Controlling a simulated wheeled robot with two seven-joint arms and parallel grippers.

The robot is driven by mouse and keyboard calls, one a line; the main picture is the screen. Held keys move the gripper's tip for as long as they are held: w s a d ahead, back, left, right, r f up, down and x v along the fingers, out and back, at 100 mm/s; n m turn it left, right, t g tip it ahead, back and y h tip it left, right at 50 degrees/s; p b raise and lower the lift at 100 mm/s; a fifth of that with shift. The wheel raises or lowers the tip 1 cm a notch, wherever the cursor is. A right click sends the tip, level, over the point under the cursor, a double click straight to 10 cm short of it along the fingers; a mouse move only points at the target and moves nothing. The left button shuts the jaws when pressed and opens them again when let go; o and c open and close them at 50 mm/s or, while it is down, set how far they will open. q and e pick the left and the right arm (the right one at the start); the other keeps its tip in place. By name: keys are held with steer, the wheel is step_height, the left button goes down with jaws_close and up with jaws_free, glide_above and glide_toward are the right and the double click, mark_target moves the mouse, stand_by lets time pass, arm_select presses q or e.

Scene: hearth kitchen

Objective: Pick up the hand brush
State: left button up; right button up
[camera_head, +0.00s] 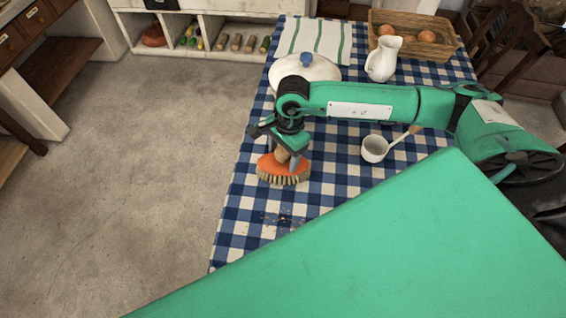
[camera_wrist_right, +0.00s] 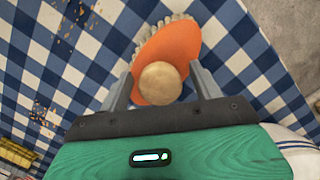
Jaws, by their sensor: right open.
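The hand brush (camera_head: 284,170) lies on the blue checked tablecloth near the table's left edge, with an orange body and pale bristles. In the right wrist view the brush (camera_wrist_right: 182,44) shows with its round wooden knob (camera_wrist_right: 160,83) toward me. My right gripper (camera_head: 286,152) is over the brush from above. Its two open fingers (camera_wrist_right: 161,85) stand on either side of the knob, with a gap visible on both sides. My left gripper is not in view.
Crumbs (camera_head: 280,218) lie on the cloth in front of the brush. A white ladle (camera_head: 374,149), a lidded white dish (camera_head: 303,69), a white jug (camera_head: 383,59), a striped towel (camera_head: 314,38) and a wicker tray (camera_head: 447,45) share the table. Open floor lies left.

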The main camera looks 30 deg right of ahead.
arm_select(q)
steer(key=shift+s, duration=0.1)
arm_select(e)
steer(key=shift+f, duration=0.15)
steer(key=shift+c, duration=0.3)
steer(key=c, duration=1.4)
steer(key=shift+o, duration=0.2)
